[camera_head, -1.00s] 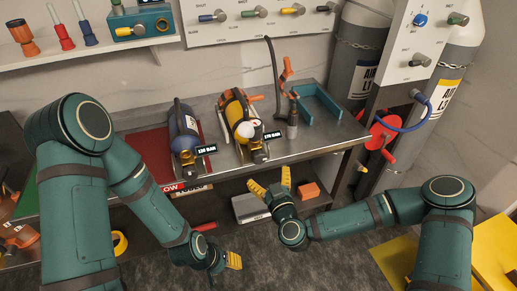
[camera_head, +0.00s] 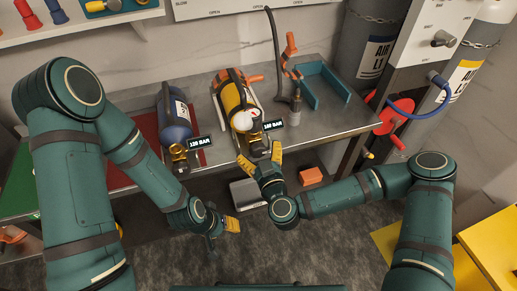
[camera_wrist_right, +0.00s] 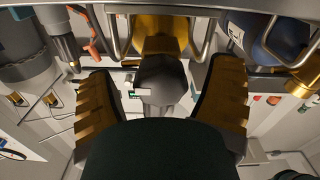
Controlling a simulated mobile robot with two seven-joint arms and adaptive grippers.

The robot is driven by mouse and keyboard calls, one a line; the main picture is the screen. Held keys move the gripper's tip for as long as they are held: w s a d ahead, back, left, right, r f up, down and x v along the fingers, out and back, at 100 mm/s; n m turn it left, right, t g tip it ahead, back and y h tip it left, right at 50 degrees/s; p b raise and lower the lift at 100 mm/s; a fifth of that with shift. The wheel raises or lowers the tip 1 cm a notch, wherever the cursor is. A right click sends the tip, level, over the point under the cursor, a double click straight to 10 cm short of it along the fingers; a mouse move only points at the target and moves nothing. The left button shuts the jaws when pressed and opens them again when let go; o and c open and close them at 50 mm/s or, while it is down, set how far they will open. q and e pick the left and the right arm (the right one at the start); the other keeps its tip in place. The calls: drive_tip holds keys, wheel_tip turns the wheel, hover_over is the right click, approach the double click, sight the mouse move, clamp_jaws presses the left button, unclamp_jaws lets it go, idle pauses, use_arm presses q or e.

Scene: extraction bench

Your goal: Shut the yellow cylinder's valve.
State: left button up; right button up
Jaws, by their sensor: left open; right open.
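The yellow cylinder (camera_head: 233,97) lies on the bench in a cradle, its brass valve (camera_head: 256,147) pointing at the front edge. A gauge and a small display reading about 140 BAR sit beside the valve. My right gripper (camera_head: 262,159) is open just in front of the valve. In the right wrist view a dark grey faceted knob (camera_wrist_right: 162,80) shows between the spread fingers (camera_wrist_right: 160,105), with yellow behind it; I cannot tell whether they touch it. My left gripper (camera_head: 231,225) is low in front of the bench, open and empty.
A blue cylinder (camera_head: 175,117) with its own valve and display lies to the left on a red mat (camera_head: 140,140). A hose with a nozzle (camera_head: 294,100) and a blue-green bracket (camera_head: 322,84) stand to the right. A lower shelf holds an orange block (camera_head: 311,176).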

drive_tip(key=c, duration=1.2)
